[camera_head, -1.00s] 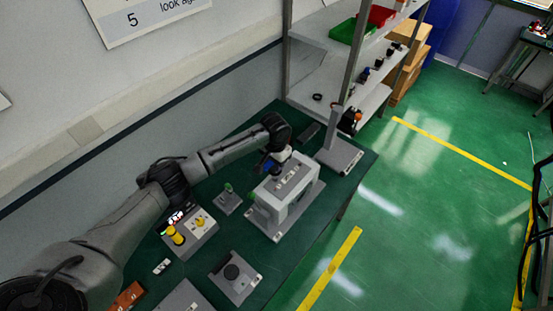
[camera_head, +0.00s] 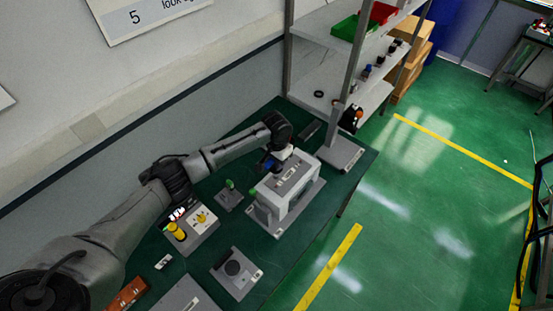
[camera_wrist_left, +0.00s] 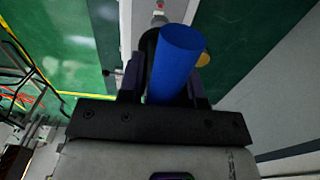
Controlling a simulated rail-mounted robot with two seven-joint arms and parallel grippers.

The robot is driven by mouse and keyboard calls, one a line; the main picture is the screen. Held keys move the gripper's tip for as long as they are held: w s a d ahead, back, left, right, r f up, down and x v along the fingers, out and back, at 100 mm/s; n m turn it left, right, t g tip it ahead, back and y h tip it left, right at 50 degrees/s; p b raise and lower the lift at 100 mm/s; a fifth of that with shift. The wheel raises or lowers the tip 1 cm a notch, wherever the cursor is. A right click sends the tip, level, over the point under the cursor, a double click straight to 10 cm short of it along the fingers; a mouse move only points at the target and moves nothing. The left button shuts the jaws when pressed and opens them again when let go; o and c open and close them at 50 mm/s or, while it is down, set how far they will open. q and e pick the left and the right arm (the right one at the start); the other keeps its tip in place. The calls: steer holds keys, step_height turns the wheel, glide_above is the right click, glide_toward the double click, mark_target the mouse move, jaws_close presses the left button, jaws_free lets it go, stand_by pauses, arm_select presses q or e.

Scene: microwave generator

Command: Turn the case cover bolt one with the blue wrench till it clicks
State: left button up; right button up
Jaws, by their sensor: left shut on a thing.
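The blue wrench (camera_wrist_left: 176,62) fills the middle of the left wrist view, between the fingers of my left gripper (camera_wrist_left: 165,85), which is shut on it. In the head view a small part of the blue wrench (camera_head: 267,165) shows beside my left gripper (camera_head: 272,160), at the back edge of the grey machine case (camera_head: 292,190) on the table. The case cover bolt is hidden by the gripper and wrench, so I cannot tell whether the wrench is seated on it. My right gripper is not in view.
A post on a grey base (camera_head: 341,152) stands right of the case. A shelf (camera_head: 320,60) rises behind.

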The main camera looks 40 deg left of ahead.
mark_target(276, 172)
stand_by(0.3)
arm_select(q)
steer(key=shift+f, duration=0.2)
steer(key=shift+f+b, duration=0.7)
steer(key=shift+f, duration=0.6)
steer(key=shift+f+b, duration=0.65)
steer(key=shift+f, duration=0.8)
steer(key=shift+p, duration=0.4)
steer(key=shift+f, duration=0.1)
steer(key=shift+f, duration=0.5)
